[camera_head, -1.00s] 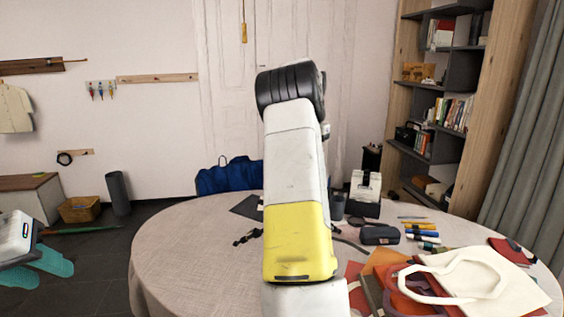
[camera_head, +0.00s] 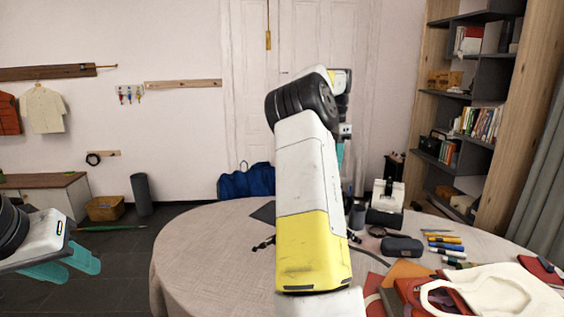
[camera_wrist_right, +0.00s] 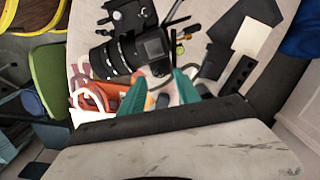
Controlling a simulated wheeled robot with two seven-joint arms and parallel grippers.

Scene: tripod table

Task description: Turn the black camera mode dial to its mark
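A black camera (camera_wrist_right: 128,45) with a ribbed lens lies in the upper middle of the right wrist view. Its mode dial is too small and dark to pick out, and no mark can be read. In the head view my right arm seems to hide the camera. My right gripper (camera_wrist_right: 160,88) has two teal fingers spread apart and empty, with the camera just beyond their tips. In the head view only a bit of teal finger (camera_head: 340,154) shows behind the arm. My left gripper (camera_head: 66,267) hangs at the far left, away from the table, its teal fingers apart and empty.
The round table (camera_head: 205,255) has a bare cloth on its left. A dark case (camera_head: 402,247), several pens (camera_head: 445,243), a white-and-black device (camera_head: 388,195) and a pale bag (camera_head: 500,290) crowd its right. A shelf unit (camera_head: 440,110) stands behind on the right.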

